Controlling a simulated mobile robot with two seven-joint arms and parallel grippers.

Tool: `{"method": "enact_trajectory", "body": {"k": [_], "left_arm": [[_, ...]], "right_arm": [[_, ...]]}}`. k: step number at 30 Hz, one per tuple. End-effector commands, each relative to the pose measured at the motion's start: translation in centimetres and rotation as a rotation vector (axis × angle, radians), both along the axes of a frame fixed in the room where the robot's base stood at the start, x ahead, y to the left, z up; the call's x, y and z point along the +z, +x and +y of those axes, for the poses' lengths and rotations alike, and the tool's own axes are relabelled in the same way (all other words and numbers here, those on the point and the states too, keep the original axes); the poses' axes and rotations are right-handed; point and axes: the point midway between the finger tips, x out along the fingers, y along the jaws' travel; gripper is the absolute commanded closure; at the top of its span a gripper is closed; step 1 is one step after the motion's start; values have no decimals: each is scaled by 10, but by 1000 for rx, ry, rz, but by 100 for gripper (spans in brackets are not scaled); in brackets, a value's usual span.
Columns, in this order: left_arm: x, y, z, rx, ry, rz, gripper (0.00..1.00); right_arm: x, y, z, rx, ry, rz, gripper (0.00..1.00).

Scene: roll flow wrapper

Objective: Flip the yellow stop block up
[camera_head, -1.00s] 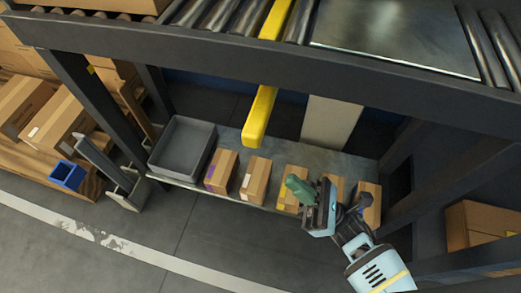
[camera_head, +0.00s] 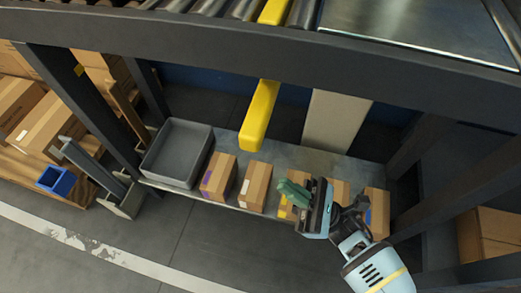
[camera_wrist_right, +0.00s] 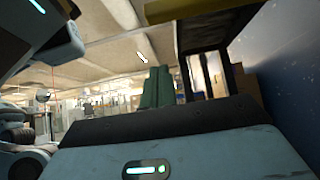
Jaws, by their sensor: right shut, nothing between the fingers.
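The yellow stop block (camera_head: 259,115) shows in the head view as a long yellow bar. It hangs down below the dark frame beam, over the lower shelf. Another yellow stretch (camera_head: 274,11) shows above the beam between the rollers, and the beam hides what lies between. My right gripper (camera_head: 290,192) is below and to the right of the bar's lower end, apart from it. Its green fingers are shut and empty. They also show in the right wrist view (camera_wrist_right: 156,87), pressed together. My left gripper is not in view.
A dark frame beam (camera_head: 180,36) runs across above. On the lower shelf (camera_head: 290,153) stand a grey bin (camera_head: 165,170) and several cardboard boxes, including one with a purple mark (camera_head: 219,176). A pale panel (camera_head: 334,121) stands behind. The floor in front is clear.

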Motion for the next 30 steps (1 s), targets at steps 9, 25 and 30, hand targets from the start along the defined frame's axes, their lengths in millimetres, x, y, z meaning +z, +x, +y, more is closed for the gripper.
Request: {"method": "enact_trajectory", "body": {"k": [9, 25, 30], "left_arm": [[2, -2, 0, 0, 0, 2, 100], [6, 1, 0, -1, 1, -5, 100], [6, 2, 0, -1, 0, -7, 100]], "right_arm": [[44, 13, 40, 1, 3, -4, 100], [98, 18, 55, 1, 2, -1, 100], [99, 18, 55, 1, 1, 0, 100]]}}
